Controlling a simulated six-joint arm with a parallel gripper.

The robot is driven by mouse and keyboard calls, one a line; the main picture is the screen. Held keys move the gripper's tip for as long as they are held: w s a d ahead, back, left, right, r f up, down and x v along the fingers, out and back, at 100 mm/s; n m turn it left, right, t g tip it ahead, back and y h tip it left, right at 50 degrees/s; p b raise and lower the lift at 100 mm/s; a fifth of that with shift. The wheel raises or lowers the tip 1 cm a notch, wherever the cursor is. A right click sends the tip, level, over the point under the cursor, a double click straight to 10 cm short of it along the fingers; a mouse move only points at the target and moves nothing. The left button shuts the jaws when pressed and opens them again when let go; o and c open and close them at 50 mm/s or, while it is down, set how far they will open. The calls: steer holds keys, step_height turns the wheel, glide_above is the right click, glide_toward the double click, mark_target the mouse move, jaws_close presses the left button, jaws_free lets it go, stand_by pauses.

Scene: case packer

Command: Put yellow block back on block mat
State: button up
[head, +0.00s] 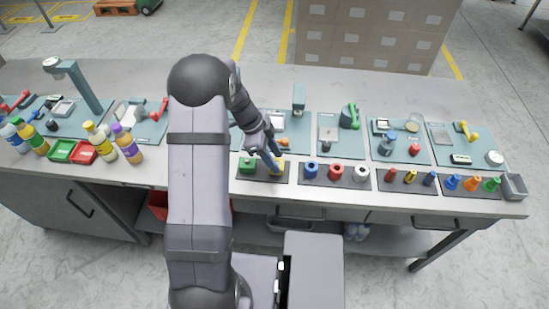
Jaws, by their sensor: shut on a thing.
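The yellow block (280,164) shows in part beside my gripper's fingers, over the right part of the dark block mat (263,178). My gripper (275,166) points down at the mat and is shut on the yellow block. I cannot tell whether the block touches the mat. A green block (247,164) sits on the mat's left part. A blue piece shows at my fingers, but I cannot tell whether it is a block or part of the gripper. My arm hides the bench left of the mat.
A mat (336,184) with blue, red and white ring-shaped pieces lies close on the right. More mats with small pieces follow to the right, ending at a grey bin (514,187). Teal boards with tools stand behind. Bottles (127,144) stand left of my arm.

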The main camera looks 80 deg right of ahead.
steer(key=shift+f, duration=0.7)
steer(key=shift+f, duration=0.2)
steer(key=o, duration=1.2)
steer(key=shift+r, duration=0.15)
steer(key=shift+r, duration=0.15)
steer(key=shift+w+d+r, duration=0.1)
steer(key=shift+w+r, duration=0.05)
steer(key=shift+r, duration=0.15)
steer(key=b+v, duration=0.3)
steer(key=v, duration=0.8)
steer(key=shift+r, duration=0.1)
